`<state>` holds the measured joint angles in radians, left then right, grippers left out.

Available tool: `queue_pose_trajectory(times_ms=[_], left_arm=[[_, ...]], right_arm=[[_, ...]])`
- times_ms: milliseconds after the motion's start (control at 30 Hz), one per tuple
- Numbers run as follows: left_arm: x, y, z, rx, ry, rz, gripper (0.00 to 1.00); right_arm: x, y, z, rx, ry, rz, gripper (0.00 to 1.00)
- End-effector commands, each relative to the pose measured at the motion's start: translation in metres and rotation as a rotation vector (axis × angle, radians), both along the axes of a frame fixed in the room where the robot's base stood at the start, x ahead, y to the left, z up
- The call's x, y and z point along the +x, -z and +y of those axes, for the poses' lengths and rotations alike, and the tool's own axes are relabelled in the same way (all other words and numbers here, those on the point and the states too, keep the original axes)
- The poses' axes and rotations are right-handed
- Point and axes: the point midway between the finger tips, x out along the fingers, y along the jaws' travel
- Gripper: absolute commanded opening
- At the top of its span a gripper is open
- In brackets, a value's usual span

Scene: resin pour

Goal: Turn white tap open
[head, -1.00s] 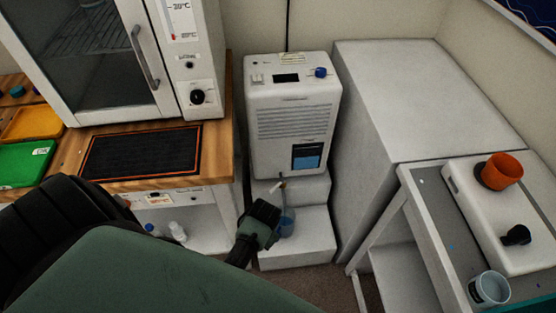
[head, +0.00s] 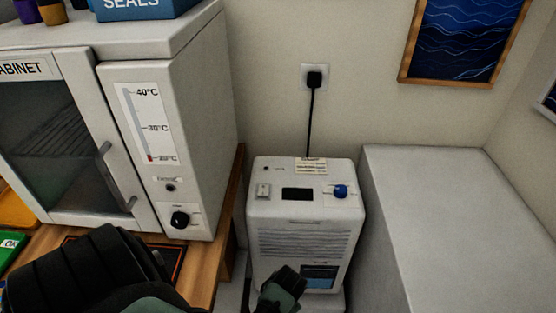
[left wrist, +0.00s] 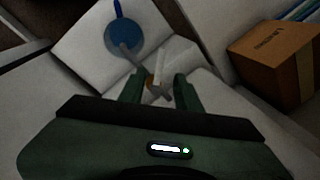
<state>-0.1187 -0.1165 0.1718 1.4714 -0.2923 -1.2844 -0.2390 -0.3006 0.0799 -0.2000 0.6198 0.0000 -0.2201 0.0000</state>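The white tap (left wrist: 160,76) shows in the left wrist view as a small pale piece with an orange-brown spot, at the front of my left gripper (left wrist: 158,90). The two fingers stand apart on either side of it, with no clear contact visible. In the head view my left gripper (head: 288,280) is in front of the lower part of the white dehumidifier (head: 305,215), and the tap is hidden there. A blue round cup (left wrist: 124,35) lies beyond the fingers in the left wrist view. My right gripper is not in view.
A white cabinet (head: 165,70) stands on the wooden bench (head: 225,215) at left. A large pale block (head: 440,210) stands close at right. A black cord (head: 310,125) runs up to a wall socket. A cardboard box (left wrist: 275,60) shows in the left wrist view.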

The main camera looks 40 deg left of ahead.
Motion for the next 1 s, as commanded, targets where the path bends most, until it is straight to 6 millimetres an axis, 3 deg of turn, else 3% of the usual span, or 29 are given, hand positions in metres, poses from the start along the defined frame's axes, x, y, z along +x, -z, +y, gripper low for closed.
queue_pose_trajectory(times_ms=[333, 767, 900, 1000], left_arm=[[0.001, 0.054, 0.011, 0.000, 0.000, 0.001, 0.33], [0.002, 0.064, 0.013, 0.000, -0.001, -0.001, 0.33], [0.002, 0.064, 0.013, 0.000, -0.001, -0.001, 0.00], [0.002, 0.064, 0.013, 0.000, -0.001, -0.001, 0.00]], right_arm=[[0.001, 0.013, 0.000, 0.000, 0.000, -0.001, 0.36], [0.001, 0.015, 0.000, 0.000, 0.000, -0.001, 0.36], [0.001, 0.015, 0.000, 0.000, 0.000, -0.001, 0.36], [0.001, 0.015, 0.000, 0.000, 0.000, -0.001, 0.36]])
